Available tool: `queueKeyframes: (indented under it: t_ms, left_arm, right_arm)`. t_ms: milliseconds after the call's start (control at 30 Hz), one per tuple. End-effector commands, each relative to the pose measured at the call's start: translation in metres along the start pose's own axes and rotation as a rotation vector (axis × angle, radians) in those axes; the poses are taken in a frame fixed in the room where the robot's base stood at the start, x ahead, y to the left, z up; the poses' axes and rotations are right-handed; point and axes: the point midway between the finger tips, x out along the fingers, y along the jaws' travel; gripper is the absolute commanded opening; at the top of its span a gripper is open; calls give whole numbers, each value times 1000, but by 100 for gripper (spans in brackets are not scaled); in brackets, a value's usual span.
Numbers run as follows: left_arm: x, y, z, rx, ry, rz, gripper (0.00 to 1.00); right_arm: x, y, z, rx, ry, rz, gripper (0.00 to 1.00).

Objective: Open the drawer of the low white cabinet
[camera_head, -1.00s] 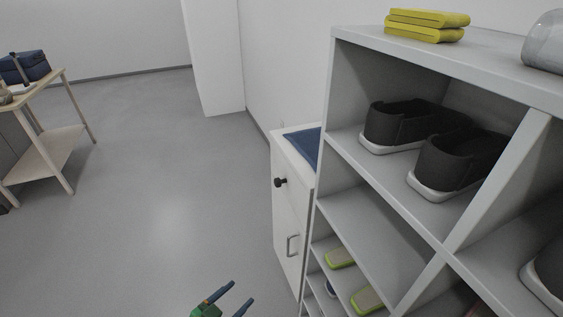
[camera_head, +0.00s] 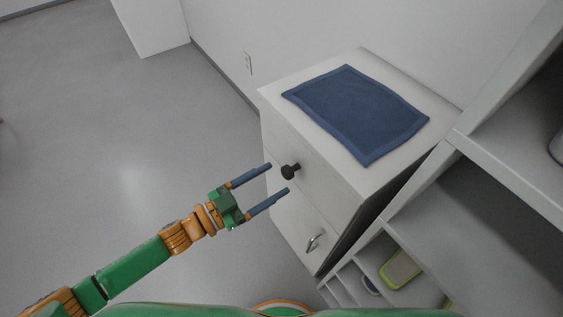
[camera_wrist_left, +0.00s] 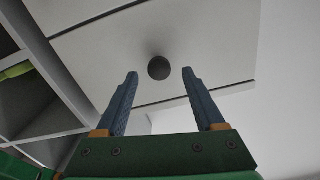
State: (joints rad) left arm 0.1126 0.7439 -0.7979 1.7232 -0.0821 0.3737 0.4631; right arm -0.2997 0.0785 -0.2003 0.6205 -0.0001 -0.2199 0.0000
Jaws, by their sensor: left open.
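The low white cabinet (camera_head: 345,178) stands against the wall. Its upper drawer front (camera_head: 318,187) carries a round black knob (camera_head: 290,171), and the drawer looks shut. A metal handle (camera_head: 313,242) sits on the front below it. My left gripper (camera_head: 280,178) is open and empty, its two blue fingers pointing at the knob from the left. In the left wrist view the knob (camera_wrist_left: 159,68) shows between and just beyond the fingertips (camera_wrist_left: 160,74); I see no contact. My right gripper is not in view.
A blue cloth (camera_head: 358,112) lies on the cabinet top. A grey shelf unit (camera_head: 440,200) stands close to the cabinet's right, with a yellow-green-edged item (camera_head: 400,268) in a low compartment. The floor (camera_head: 130,130) to the left is clear.

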Motion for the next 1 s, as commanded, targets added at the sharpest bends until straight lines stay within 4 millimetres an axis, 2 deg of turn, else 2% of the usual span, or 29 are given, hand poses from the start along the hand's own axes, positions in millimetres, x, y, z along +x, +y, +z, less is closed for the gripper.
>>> queueKeyframes:
  t_ms: [100,200,300,500,567,767,800,1000]
  left_arm:
    - [25,0,-1,0,4,0,70]
    - [39,0,0,0,1,-1,70]
    - [46,0,0,1,0,-1,70]
    - [46,0,1,0,-2,-1,70]
    - [46,0,0,0,-2,-1,57]
    - [46,0,1,0,-2,-1,3]
    - [46,0,1,0,-2,-1,0]
    - [46,0,1,-1,-2,-1,0]
  right_arm:
    - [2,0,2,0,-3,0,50]
    - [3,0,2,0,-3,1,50]
    - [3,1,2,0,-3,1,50]
    - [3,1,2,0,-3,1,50]
    - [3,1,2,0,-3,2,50]
    - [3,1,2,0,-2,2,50]
    - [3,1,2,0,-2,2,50]
    - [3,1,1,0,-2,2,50]
